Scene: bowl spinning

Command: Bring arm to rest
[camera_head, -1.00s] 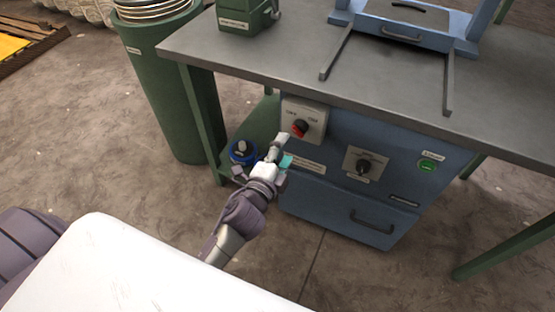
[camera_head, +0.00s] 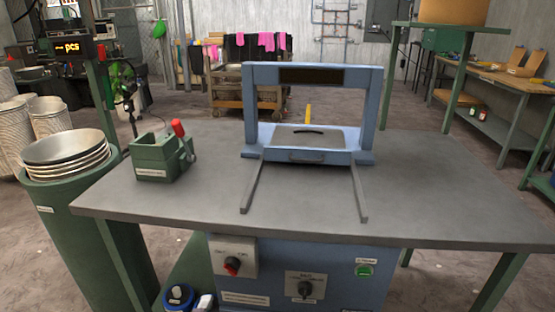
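The blue machine has a red knob (camera_head: 232,266) on a pale plate at the left of its front panel. A black knob (camera_head: 305,289) sits in the middle of the panel and a green button (camera_head: 364,270) at the right. My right gripper is not in view.
A grey worktable (camera_head: 420,200) carries a blue frame (camera_head: 318,72) with two rails, and a green box (camera_head: 155,160) with a red-tipped handle. A green drum (camera_head: 80,230) with stacked metal bowls (camera_head: 66,148) stands at the left. The right tabletop is clear.

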